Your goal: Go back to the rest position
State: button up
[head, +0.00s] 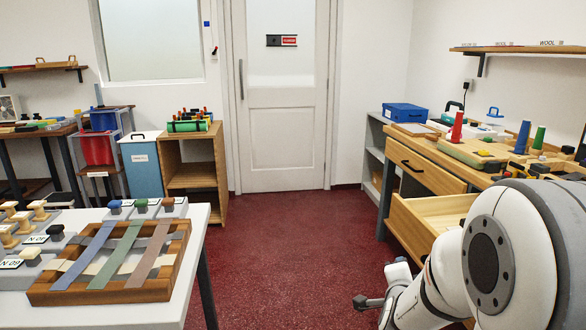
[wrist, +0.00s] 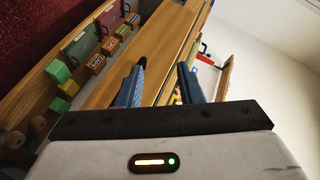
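My arm fills the lower right of the head view, beside the wooden counter (head: 429,168). The dark end of my gripper (head: 368,302) shows low in front of the open drawer (head: 425,222), in part hidden by my own arm. In the wrist view my gripper (wrist: 163,64) has its two blue fingers apart. I see nothing held between them. Behind the fingers is a plain wooden surface, seen tilted.
A white table (head: 203,222) with a wooden frame (head: 160,292) of fabric strips stands at the left. The counter top at right holds a red cone (head: 457,127) and a blue cone (head: 522,137). The red floor (head: 290,250) between is clear to the door.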

jog(key=s+a+r+n+g+y+p, duration=0.4)
jog(key=s+a+r+n+y+p, duration=0.15)
jog(key=a+r+n+p, duration=0.45)
jog(key=s+r+n+g+p, duration=0.3)
jog(key=s+r, duration=0.3)
jog(key=s, duration=0.3)
jog(key=s+a+r+n+g+p, duration=0.1)
jog(key=s+r+n+g+p, duration=0.3)
jog(key=s, duration=0.4)
jog(key=shift+p+v, duration=0.95)
jog(key=shift+p, duration=0.05)
